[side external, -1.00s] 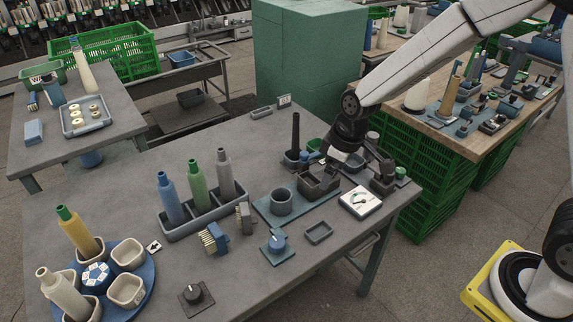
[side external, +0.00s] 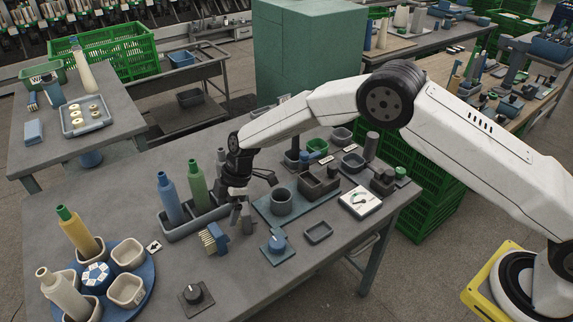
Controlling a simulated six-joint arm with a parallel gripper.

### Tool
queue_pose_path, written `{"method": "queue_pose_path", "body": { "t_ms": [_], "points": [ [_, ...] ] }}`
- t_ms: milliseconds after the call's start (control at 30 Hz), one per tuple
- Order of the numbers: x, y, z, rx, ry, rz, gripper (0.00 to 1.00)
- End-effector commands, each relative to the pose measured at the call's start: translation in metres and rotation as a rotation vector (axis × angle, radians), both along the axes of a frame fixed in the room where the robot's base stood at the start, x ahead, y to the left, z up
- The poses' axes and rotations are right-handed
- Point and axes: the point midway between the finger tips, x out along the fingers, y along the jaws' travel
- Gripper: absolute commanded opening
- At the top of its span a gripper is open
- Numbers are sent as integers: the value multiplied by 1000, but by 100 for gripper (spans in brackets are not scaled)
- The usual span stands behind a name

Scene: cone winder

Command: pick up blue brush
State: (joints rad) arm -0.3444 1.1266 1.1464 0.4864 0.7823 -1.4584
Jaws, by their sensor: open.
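The blue brush (side external: 218,236) lies on the grey table, with pale yellow bristles facing left. It is in front of the tray of bobbins. My gripper (side external: 241,215) is open, pointing down just right of and a little behind the blue brush in the picture. Whether the fingers touch either brush cannot be told.
A grey tray (side external: 177,238) holds blue and green bobbins (side external: 171,201) and a grey one, close behind my gripper. A blue knob (side external: 276,243) stands to the right. A blue turntable (side external: 140,290) with cups is at left.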

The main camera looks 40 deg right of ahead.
Motion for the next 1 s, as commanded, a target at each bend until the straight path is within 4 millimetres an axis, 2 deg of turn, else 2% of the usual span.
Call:
{"method": "queue_pose_path", "body": {
  "t_ms": [100,200,467,800,1000],
  "points": [
    [1,14,-10,17,-10,66,100],
    [2,19,-14,25,-16,92,100],
    [2,21,-17,27,-18,100,100],
    [2,29,-37,27,-17,99,100],
    [2,30,-38,27,-18,98,100]
  ]
}}
